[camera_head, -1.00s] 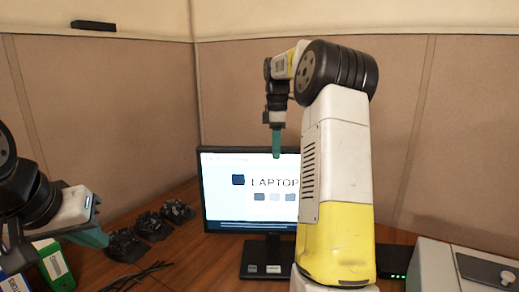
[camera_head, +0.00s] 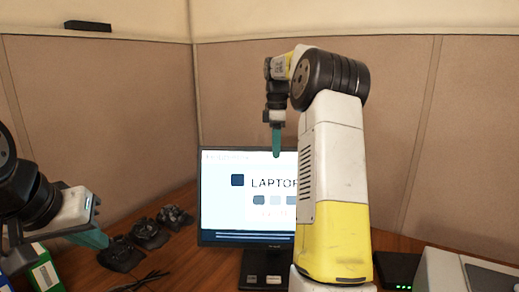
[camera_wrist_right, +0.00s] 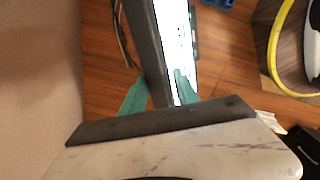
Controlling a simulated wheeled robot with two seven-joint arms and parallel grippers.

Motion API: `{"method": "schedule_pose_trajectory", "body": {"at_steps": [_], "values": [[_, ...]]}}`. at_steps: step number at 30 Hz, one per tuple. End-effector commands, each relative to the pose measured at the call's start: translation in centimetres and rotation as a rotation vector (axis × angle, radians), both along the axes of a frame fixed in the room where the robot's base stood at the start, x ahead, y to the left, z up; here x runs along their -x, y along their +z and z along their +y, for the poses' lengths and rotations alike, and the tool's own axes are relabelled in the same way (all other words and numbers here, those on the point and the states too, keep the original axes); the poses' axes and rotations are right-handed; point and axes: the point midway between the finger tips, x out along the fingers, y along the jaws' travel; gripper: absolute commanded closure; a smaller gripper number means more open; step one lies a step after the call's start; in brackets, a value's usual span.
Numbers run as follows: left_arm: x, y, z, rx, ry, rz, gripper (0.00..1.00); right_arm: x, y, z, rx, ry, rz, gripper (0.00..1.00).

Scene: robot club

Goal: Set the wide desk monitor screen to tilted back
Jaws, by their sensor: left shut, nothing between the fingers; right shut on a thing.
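The wide desk monitor (camera_head: 225,215) stands on its dark stand (camera_head: 252,268) on the wooden desk, its lit screen facing me. It looks near upright; I cannot tell its exact tilt. My right arm hides its right part. My right gripper (camera_head: 276,154) is at the monitor's top edge, fingers pointing down. In the right wrist view its green fingers (camera_wrist_right: 160,78) are shut on the monitor (camera_wrist_right: 150,45), one on the back side and one on the screen side. My left gripper (camera_head: 98,239) is shut and empty, at the left, apart from the monitor.
Several dark objects (camera_head: 150,234) lie on the desk left of the monitor, with dark cables (camera_head: 142,281) in front. Green and blue boxes (camera_head: 46,273) stand at the left edge. A black box (camera_head: 397,268) and a grey case (camera_head: 440,275) are at the right. Partition walls (camera_head: 110,130) enclose the desk.

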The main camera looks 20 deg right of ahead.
Motion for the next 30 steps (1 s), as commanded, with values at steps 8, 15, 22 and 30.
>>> {"method": "schedule_pose_trajectory", "body": {"at_steps": [8, 15, 22, 30], "values": [[0.0, -0.02, 0.0, 0.0, 0.0, 0.001, 1.0, -0.73, -0.69, -0.35, 0.003, 0.0, 0.001, 1.0], [-0.01, -0.03, -0.01, 0.0, 0.0, 0.001, 1.0, -0.66, -0.77, -0.39, 0.003, -0.001, 0.003, 0.51], [0.0, -0.01, 0.0, 0.0, 0.0, 0.001, 1.0, -0.63, -0.58, -0.33, 0.002, -0.001, 0.001, 0.51], [0.0, -0.02, 0.0, 0.0, 0.0, 0.001, 1.0, -0.62, -0.4, -0.28, 0.002, -0.001, -0.002, 0.51]]}}
